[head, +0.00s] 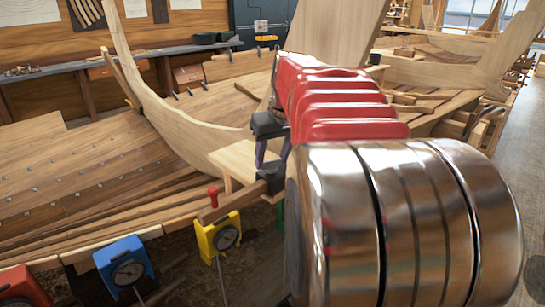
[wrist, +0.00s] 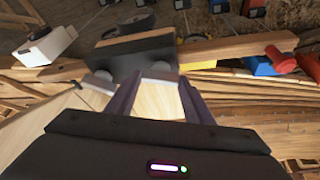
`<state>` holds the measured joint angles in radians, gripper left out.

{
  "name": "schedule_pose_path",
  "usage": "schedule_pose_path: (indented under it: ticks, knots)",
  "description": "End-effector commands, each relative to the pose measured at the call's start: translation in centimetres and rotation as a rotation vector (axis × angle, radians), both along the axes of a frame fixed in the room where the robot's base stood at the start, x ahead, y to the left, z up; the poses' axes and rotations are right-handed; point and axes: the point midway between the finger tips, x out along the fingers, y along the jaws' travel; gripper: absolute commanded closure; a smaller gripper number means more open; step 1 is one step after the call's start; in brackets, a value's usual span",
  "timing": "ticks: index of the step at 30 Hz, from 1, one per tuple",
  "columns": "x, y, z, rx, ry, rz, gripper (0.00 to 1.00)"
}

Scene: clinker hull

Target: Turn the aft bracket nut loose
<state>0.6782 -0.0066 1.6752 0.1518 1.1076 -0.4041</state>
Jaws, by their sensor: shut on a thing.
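A dark bracket block (head: 271,179) sits on a wooden beam (head: 240,203), near the boat's edge. In the wrist view the dark bracket (wrist: 132,46) lies just beyond my fingertips. My gripper (wrist: 129,82) has purple fingers with pale tips, pressed up close to the bracket. Rounded grey metal shows behind the tips; the aft bracket nut is mostly hidden there, and I cannot see its turn. In the head view my gripper (head: 271,157) reaches down to the bracket, partly covered by my arm. It is shut on the nut.
A red knob (head: 213,196) stands on the beam. Yellow (head: 224,236) and blue (head: 125,268) dial clamps hang along the plank edge. A curved wooden stem (head: 150,90) rises behind the bracket. A white device (wrist: 45,46) is at upper left in the wrist view.

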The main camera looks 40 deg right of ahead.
Motion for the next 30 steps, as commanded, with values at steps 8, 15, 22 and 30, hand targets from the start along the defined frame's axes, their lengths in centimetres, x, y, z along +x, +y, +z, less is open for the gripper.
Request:
schedule_pose_path:
  ticks: [8,15,22,30]
  knots:
    - [-0.02,-0.26,0.06,0.000,-0.002,0.207,0.76]
    - [-0.02,-0.32,0.06,0.000,-0.001,0.368,0.76]
    - [-0.01,-0.40,0.04,-0.001,-0.001,0.461,0.76]
    - [0.00,-0.36,0.07,-0.001,-0.001,0.495,0.76]
